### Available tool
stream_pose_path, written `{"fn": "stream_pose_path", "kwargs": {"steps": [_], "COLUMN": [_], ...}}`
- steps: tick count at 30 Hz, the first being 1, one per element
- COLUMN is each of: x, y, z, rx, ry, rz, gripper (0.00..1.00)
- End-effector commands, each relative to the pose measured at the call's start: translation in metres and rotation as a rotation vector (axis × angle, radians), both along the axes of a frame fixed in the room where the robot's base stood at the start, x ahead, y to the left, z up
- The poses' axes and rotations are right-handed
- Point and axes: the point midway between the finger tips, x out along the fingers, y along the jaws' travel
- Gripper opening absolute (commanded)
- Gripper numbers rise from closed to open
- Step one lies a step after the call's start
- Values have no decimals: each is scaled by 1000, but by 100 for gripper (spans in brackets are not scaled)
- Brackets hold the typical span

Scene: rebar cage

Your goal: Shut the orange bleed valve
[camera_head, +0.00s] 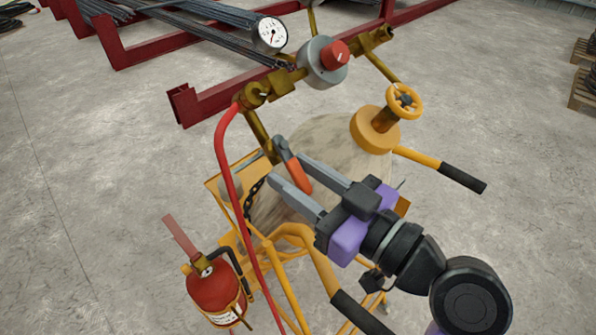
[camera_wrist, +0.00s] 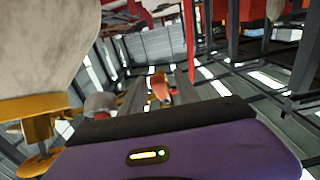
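The orange bleed valve (camera_head: 297,172) is a lever with an orange grip and a grey end, on the side of the pale tank below the brass fittings. My gripper (camera_head: 288,171) is open, with its two grey fingers reaching toward the upper left. The orange lever appears between the fingertips in the head view. In the wrist view the orange lever (camera_wrist: 160,86) also shows between the two fingers (camera_wrist: 160,92), with gaps on both sides. I cannot tell whether a finger touches it. The tank side of the lever is partly hidden.
The pale tank (camera_head: 325,135) stands in a yellow cart (camera_head: 220,180) with black-ended handles. A red hose (camera_head: 224,165) hangs left of the lever. A regulator with a red knob (camera_head: 335,56), a gauge (camera_head: 271,34) and a yellow handwheel (camera_head: 404,101) sit above. A fire extinguisher (camera_head: 214,288) hangs lower left.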

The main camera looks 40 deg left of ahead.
Motion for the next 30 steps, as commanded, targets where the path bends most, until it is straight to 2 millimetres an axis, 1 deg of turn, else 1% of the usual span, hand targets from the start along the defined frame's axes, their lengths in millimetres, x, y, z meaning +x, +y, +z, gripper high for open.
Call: {"fn": "stream_pose_path", "kwargs": {"steps": [3, 9, 30], "x": [0, 0, 0], "y": [0, 0, -1], "z": [0, 0, 0], "rx": [0, 0, 0], "ry": [0, 0, 0], "rz": [0, 0, -1], "gripper": [38, 0, 0]}}
